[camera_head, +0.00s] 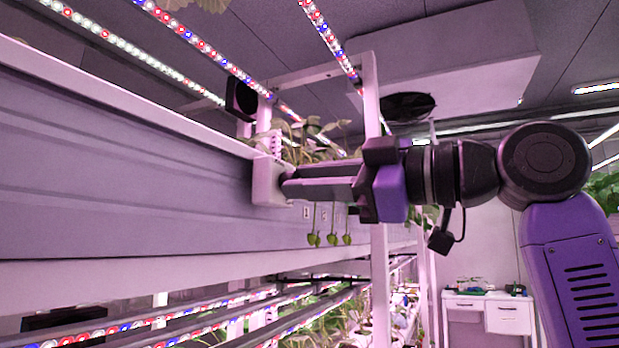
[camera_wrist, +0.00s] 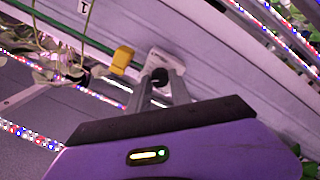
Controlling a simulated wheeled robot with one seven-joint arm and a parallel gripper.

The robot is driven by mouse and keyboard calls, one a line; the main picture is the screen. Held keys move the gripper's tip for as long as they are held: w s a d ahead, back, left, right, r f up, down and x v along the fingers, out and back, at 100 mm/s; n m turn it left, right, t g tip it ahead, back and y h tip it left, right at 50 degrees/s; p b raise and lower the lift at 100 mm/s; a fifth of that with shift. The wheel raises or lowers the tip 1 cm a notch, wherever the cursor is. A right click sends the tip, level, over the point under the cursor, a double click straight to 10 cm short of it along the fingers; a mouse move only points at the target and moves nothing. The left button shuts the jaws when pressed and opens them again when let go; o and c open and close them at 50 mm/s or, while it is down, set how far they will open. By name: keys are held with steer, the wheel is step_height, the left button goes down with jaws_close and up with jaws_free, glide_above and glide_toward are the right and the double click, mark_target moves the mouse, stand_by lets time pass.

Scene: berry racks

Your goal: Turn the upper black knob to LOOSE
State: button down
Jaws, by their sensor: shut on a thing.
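The upper black knob (camera_wrist: 159,76) sits on a white bracket (camera_wrist: 165,57) on the side of the rack. In the wrist view my gripper (camera_wrist: 160,84) has its two grey fingers on either side of the knob, shut on it. In the head view my gripper (camera_head: 287,187) reaches left to the white bracket (camera_head: 268,180), and its fingertips hide most of the knob. The knob's LOOSE marking cannot be read in either view.
A long grey gutter (camera_head: 120,170) runs along the left. A white upright post (camera_head: 379,270) is behind my gripper. A yellow block (camera_wrist: 122,60) is left of the bracket.

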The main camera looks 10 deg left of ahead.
steer(key=n, duration=0.5)
steer(key=n+g, duration=0.1)
steer(key=n, duration=0.5)
steer(key=shift+y, duration=0.3)
steer(key=shift+n, duration=0.3)
steer(key=shift+f, duration=0.1)
steer(key=c, duration=1.2)
jaws_free()
steer(key=shift+o, duration=0.2)
steer(key=b+v, duration=0.1)
steer(key=v, duration=0.6)
steer(key=shift+d, duration=0.4)
